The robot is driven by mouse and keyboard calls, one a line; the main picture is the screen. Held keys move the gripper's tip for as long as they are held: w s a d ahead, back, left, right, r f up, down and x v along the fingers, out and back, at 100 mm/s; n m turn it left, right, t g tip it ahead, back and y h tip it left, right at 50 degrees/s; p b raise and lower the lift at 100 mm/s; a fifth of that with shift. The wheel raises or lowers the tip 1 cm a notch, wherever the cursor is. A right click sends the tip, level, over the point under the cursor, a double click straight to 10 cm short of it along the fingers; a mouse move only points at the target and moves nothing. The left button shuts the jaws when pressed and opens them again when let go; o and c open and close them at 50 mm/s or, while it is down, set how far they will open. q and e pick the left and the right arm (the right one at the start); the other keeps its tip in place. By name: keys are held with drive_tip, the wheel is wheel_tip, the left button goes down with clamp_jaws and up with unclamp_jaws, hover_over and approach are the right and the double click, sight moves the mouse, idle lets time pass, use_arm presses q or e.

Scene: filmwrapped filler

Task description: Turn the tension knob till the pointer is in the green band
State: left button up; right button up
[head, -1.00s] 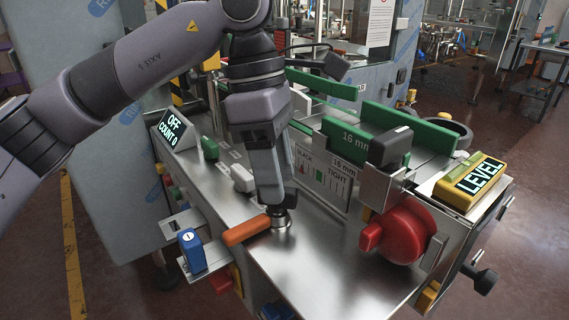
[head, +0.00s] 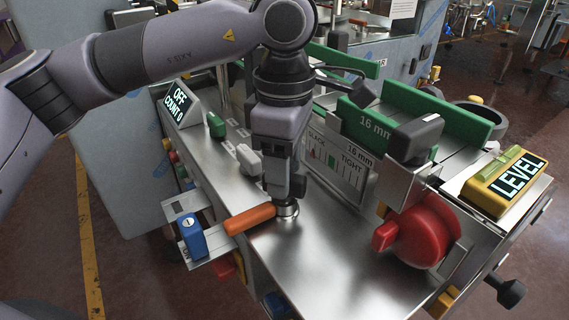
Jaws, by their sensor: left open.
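The tension gauge (head: 345,165) is a pale plate marked SLACK and TIGHT, with a small green band between red marks; its pointer is too small to make out. A silver round knob or hub (head: 288,211) stands on the steel top in front of it, beside an orange handle (head: 250,219). I cannot tell for certain that it is the tension knob. My left gripper (head: 285,194) points down over the silver part, its jaws open at or just above it; they hide its upper part. My right gripper is not in view.
A large red rotary knob (head: 420,236) sits at the right of the top. A yellow LEVEL box (head: 506,181), green guide rails (head: 440,110), a white block (head: 248,160) and an OFF, COUNT 0 display (head: 181,104) stand around. The front steel top (head: 330,255) is clear.

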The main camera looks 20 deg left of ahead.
use_arm(q)
drive_tip(key=shift+c, duration=0.3)
clamp_jaws()
